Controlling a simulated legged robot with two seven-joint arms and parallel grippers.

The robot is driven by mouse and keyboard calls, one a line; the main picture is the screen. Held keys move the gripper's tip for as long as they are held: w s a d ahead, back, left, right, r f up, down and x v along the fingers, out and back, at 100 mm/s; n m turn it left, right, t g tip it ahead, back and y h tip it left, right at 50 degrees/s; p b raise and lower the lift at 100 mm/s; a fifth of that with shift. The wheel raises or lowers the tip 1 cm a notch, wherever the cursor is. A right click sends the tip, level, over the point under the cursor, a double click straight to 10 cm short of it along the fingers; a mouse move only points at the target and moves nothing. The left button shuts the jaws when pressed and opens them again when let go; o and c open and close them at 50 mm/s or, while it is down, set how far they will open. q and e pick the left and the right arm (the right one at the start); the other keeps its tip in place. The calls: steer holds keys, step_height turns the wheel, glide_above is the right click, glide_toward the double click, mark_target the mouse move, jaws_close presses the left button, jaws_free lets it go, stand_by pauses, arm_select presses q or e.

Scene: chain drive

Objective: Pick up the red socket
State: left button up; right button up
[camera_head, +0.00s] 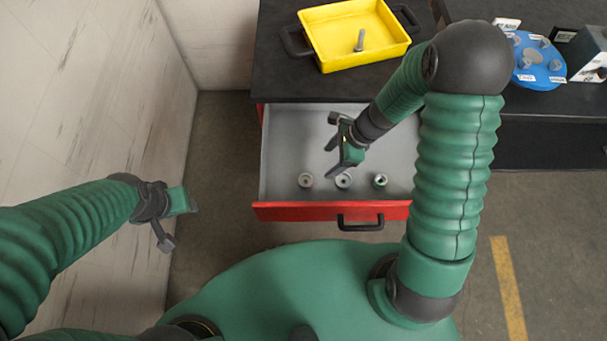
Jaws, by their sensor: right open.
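An open drawer (341,212) with a red front holds three small round sockets in a row near its front. The left socket (305,181) and middle socket (343,181) look grey, and the right socket (380,181) looks darker with a hint of green. No socket shows a clear red colour at this size, so I cannot tell which is the red one. My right gripper (334,161) is open and empty over the drawer, above and slightly left of the middle socket. My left gripper (182,226) is open and empty, left of the drawer over the floor.
A yellow tray (322,48) with a grey bolt (360,40) stands on the dark tabletop (275,85) behind the drawer. A blue round plate (545,80) with grey parts is at the far right. A pale wall (90,90) bounds the left side.

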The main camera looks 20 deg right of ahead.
steer(key=b, duration=0.2)
glide_toward(306, 180)
steer(key=s, duration=0.1)
steer(key=x, duration=0.3)
steer(key=a+x, duration=0.1)
steer(key=x, duration=0.2)
steer(key=shift+w+r, duration=0.2)
steer(key=shift+w, duration=0.05)
steer(key=b+x, duration=0.1)
steer(key=x, duration=0.1)
steer(key=shift+f, duration=0.35)
steer(key=shift+w+d+f, duration=0.1)
steer(key=shift+d+f, duration=0.1)
steer(key=shift+f, duration=0.05)
steer(key=shift+a+r, duration=0.1)
steer(key=shift+a, duration=0.2)
steer(key=c, duration=1.4)
arm_select(q)
steer(key=f, duration=0.1)
steer(key=s+f, duration=0.1)
steer(key=f, duration=0.1)
arm_select(e)
steer(key=shift+d, duration=0.15)
jaws_close()
